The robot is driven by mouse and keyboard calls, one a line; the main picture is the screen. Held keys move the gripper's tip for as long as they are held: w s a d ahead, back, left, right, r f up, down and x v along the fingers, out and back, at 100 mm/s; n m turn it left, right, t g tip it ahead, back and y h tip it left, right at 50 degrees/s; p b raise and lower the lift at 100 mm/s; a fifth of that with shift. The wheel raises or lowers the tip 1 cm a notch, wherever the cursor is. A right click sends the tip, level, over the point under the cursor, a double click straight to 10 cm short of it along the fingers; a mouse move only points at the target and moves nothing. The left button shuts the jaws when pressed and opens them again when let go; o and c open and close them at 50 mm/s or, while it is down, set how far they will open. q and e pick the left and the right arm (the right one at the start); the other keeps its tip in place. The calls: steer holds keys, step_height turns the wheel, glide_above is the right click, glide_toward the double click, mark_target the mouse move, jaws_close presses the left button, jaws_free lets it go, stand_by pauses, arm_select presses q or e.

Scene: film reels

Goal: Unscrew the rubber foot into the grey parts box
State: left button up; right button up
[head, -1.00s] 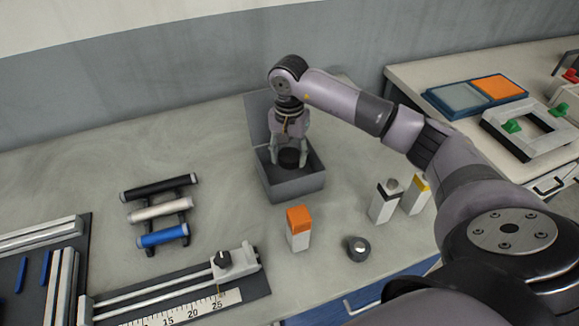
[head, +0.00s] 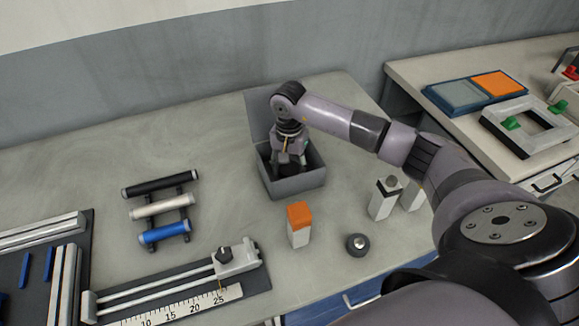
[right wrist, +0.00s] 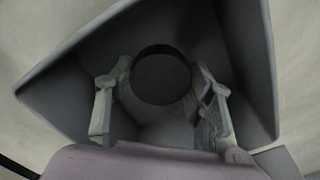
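The grey parts box (head: 297,186) stands open on the bench, with its lid tilted up behind it. My right gripper (head: 291,163) reaches down inside it. The rubber foot (head: 291,169), a dark round piece, sits between its fingers, low in the box. In the right wrist view the foot (right wrist: 161,76) shows as a dark disc with a fingertip close at each side, and the gripper (right wrist: 163,72) looks shut on it. Whether the foot touches the box floor is hard to tell. My left gripper is not in view.
An orange-topped white block (head: 300,225) and a dark round knob-like piece (head: 357,245) stand in front of the box. A white post (head: 384,200) stands at right. A rack of coloured rollers (head: 160,208) and a ruler slide (head: 190,290) lie left. Bench behind the rack is clear.

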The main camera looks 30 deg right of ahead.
steer(key=o, duration=0.4)
steer(key=shift+c, duration=0.2)
